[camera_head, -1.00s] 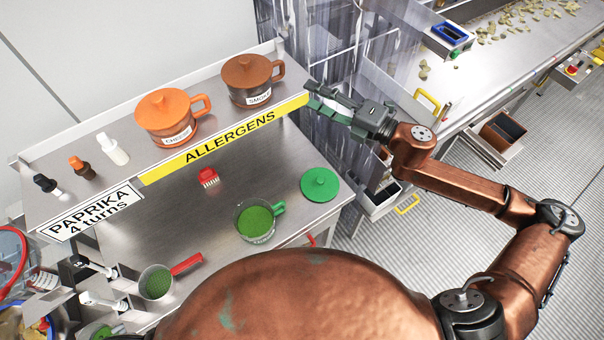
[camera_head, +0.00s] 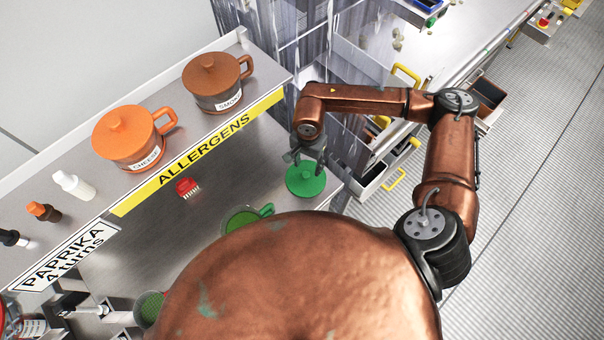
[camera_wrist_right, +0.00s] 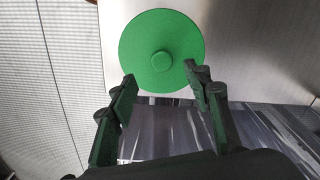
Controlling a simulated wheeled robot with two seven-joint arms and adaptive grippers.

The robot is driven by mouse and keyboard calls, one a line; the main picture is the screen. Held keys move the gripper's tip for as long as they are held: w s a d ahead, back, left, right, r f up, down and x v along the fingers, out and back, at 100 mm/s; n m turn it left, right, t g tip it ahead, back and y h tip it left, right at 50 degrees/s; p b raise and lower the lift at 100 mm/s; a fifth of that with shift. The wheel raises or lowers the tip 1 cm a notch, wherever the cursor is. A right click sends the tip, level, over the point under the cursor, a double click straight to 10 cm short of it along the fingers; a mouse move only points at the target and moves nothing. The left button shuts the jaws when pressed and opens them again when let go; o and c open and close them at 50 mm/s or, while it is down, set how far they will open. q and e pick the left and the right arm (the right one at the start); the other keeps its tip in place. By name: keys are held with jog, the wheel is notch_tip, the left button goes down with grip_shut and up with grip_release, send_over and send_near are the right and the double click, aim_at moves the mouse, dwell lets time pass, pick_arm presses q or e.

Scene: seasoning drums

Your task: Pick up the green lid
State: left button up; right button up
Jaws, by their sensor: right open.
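The green lid (camera_head: 305,183) lies flat on the lower steel counter, to the right of the green-filled cup. It is round with a small knob in its middle. My right gripper (camera_head: 308,160) is over the lid, with its fingers pointing down. In the right wrist view the lid (camera_wrist_right: 161,50) shows whole, its knob ahead of and between the open fingertips of the right gripper (camera_wrist_right: 160,78). The fingers hold nothing, and I cannot tell whether they touch the lid. My left gripper is not in view.
A cup with green contents (camera_head: 240,218) stands near the lid, partly hidden by my body. A red brush (camera_head: 187,187) lies on the counter. The upper shelf holds an orange-lidded pot (camera_head: 128,140), a brown-lidded pot (camera_head: 216,82) and small bottles. Drawers with yellow handles (camera_head: 394,179) are at right.

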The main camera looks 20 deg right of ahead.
aim_at(306, 174)
jog(key=shift+a+f, duration=0.25)
jog(key=shift+f, duration=0.9)
jog(key=shift+f+p, duration=0.75)
jog(key=shift+f, duration=1.6)
grip_shut()
